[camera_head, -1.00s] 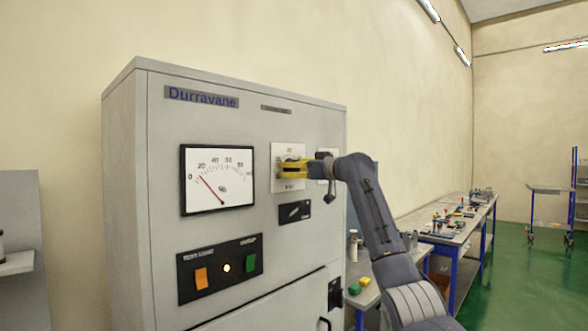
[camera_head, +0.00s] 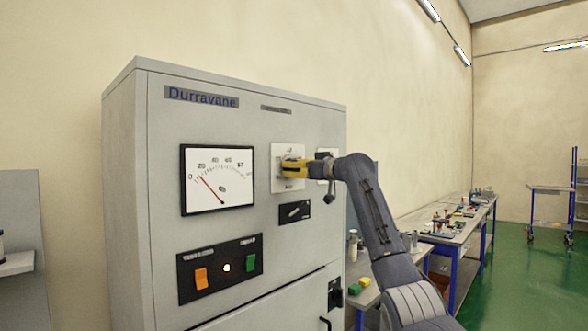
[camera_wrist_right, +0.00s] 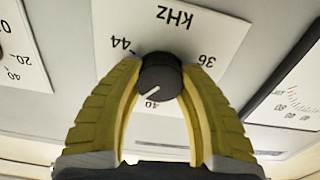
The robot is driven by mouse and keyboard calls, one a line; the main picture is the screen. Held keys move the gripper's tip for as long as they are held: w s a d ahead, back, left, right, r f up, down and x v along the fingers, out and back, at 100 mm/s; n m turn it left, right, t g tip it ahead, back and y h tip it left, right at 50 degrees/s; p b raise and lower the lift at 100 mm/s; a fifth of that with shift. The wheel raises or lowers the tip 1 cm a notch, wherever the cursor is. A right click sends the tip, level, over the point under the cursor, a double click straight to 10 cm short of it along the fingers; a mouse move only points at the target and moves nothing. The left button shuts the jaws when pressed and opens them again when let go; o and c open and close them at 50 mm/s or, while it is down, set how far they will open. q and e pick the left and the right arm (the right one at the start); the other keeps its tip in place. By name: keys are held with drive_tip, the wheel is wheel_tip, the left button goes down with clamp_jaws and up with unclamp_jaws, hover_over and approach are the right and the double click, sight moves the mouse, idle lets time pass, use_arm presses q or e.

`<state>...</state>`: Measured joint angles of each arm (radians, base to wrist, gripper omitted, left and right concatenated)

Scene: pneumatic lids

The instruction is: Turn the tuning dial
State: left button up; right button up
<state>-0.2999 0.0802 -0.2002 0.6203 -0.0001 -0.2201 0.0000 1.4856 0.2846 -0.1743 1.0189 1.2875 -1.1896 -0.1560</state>
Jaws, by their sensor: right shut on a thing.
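The tuning dial is a round black knob (camera_wrist_right: 160,78) with a white pointer line, on a white scale plate (camera_wrist_right: 195,32) marked kHz with 36, 40 and 44. In the right wrist view the pointer line lies near the 40. My right gripper (camera_wrist_right: 161,82) has its yellow fingers closed on both sides of the knob. In the head view the right gripper (camera_head: 292,168) is at the scale plate (camera_head: 288,150) on the cabinet front and hides the knob. My left gripper is not in view.
The grey cabinet (camera_head: 240,130) carries a large needle meter (camera_head: 218,178), a black panel with orange and green buttons and a lit lamp (camera_head: 220,268), and a small switch plate (camera_head: 295,211) below the dial. Workbenches (camera_head: 455,230) stand at the right.

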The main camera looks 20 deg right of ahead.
drive_tip(key=shift+r, duration=0.1)
drive_tip(key=shift+m, duration=1.1)
drive_tip(key=o, duration=1.3)
drive_tip(key=v, duration=1.2)
